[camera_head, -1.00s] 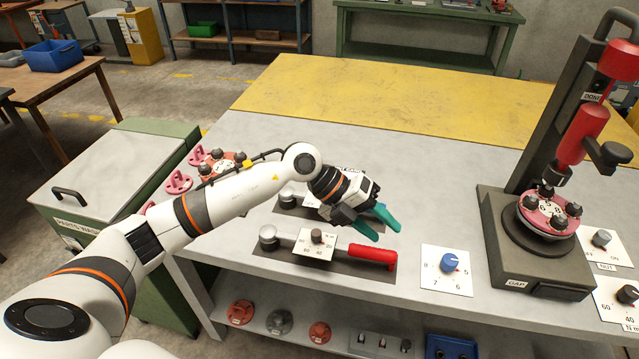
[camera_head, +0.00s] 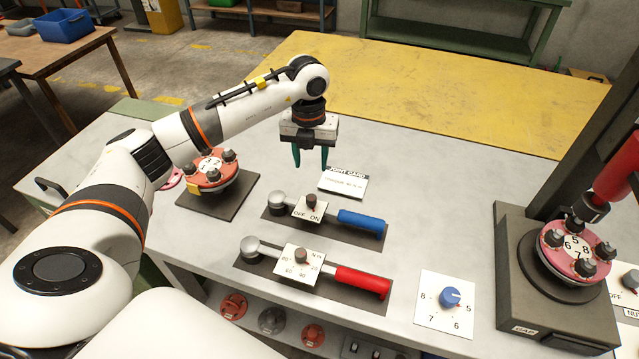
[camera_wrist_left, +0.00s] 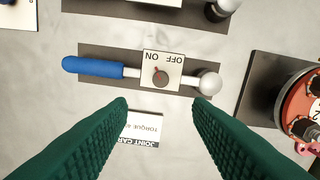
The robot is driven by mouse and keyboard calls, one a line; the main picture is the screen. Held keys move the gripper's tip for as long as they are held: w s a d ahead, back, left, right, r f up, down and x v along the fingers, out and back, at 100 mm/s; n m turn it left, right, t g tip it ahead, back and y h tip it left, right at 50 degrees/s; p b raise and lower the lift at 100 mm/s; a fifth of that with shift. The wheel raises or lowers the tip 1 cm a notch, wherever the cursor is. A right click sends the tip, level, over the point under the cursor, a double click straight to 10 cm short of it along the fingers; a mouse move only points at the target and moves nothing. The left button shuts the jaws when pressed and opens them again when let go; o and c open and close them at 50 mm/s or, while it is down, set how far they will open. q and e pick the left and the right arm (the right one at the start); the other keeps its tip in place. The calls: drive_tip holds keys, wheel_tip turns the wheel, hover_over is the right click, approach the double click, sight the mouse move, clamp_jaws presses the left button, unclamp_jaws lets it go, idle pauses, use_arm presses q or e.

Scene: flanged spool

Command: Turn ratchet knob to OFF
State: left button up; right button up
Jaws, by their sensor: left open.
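The ratchet with a blue handle (camera_head: 361,221) lies on a dark mat on the grey bench. Its white plate (camera_head: 320,215), marked OFF and ON, carries a small dark knob (camera_head: 311,201). In the left wrist view the knob (camera_wrist_left: 160,77) has a small red mark at its edge; its exact setting is hard to tell. My left gripper (camera_head: 311,158) points down behind the ratchet, open and empty, with green fingers. In the left wrist view its fingertips (camera_wrist_left: 161,104) lie apart, on either side of the knob's line, not touching it. My right gripper is not in view.
A red-handled wrench (camera_head: 362,282) with its own dial lies in front. A white joint card (camera_head: 343,185) lies behind the ratchet.

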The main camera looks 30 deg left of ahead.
use_arm(q)
drive_tip(key=p, duration=0.1)
hover_over(311, 197)
drive_tip(key=f, duration=0.4)
drive_tip(key=shift+s+f, duration=0.1)
drive_tip(key=shift+s, duration=0.15)
drive_tip(key=f, duration=0.2)
drive_tip(key=f+p, duration=0.1)
drive_tip(key=f, duration=0.2)
drive_tip(key=shift+w+f, duration=0.3)
drive_tip(key=shift+f, duration=0.1)
drive_tip(key=shift+s+f, duration=0.1)
drive_tip(key=shift+f, duration=0.45)
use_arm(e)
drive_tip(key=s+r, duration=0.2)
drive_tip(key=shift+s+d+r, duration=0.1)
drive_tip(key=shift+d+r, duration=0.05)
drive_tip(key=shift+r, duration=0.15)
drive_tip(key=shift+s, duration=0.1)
